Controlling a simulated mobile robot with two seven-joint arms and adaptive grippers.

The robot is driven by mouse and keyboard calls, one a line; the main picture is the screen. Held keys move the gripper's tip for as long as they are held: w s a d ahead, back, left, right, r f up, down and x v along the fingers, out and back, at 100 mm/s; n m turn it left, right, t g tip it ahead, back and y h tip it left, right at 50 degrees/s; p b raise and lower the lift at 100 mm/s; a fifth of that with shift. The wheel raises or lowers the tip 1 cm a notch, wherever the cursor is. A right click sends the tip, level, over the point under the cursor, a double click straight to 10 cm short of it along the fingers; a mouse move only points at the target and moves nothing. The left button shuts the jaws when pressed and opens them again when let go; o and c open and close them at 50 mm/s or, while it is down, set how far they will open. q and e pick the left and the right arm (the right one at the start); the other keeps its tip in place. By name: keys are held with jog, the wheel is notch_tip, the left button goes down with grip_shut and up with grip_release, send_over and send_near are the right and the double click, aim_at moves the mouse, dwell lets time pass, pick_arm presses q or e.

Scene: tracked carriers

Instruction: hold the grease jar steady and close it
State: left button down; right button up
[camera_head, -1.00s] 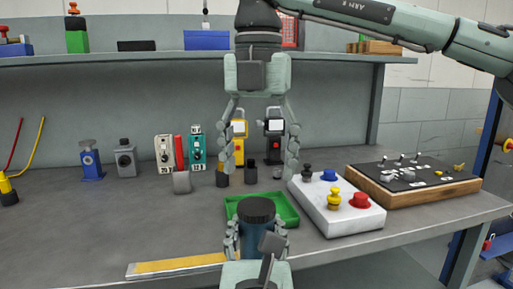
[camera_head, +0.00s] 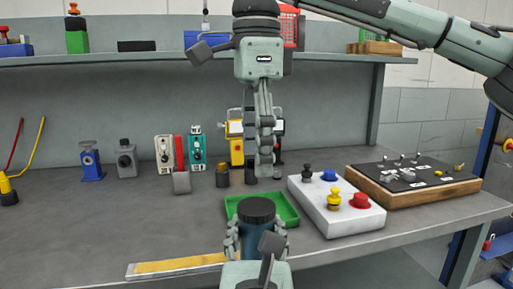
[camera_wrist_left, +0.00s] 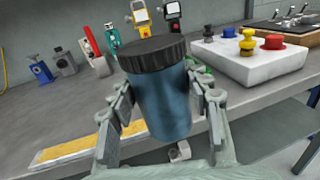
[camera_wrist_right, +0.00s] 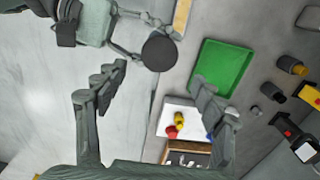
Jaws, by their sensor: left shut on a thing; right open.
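The jar (camera_wrist_left: 163,100) and lid (camera_wrist_left: 153,53) also show in the left wrist view. My left gripper (camera_head: 257,232) is shut on the jar, one finger on each side. My right gripper (camera_head: 265,172) points down above the lid, open and empty, seen edge-on. In the right wrist view the lid (camera_wrist_right: 159,52) appears beyond the fingertips, between them but toward the top of the picture.
A green tray (camera_head: 288,206) lies just behind the jar. A white box with coloured knobs (camera_head: 340,219) and a wooden-edged board (camera_head: 420,190) are to the right. A yellow strip (camera_head: 175,266) lies left of the jar.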

aim_at(256, 205)
dwell(0.4)
jog(key=shift+f, duration=4)
jog(key=shift+c, duration=0.5)
jog(key=c, duration=1.1)
jog(key=m, duration=0.7)
jog(key=shift+m, duration=0.4)
jog(key=o, duration=1.3)
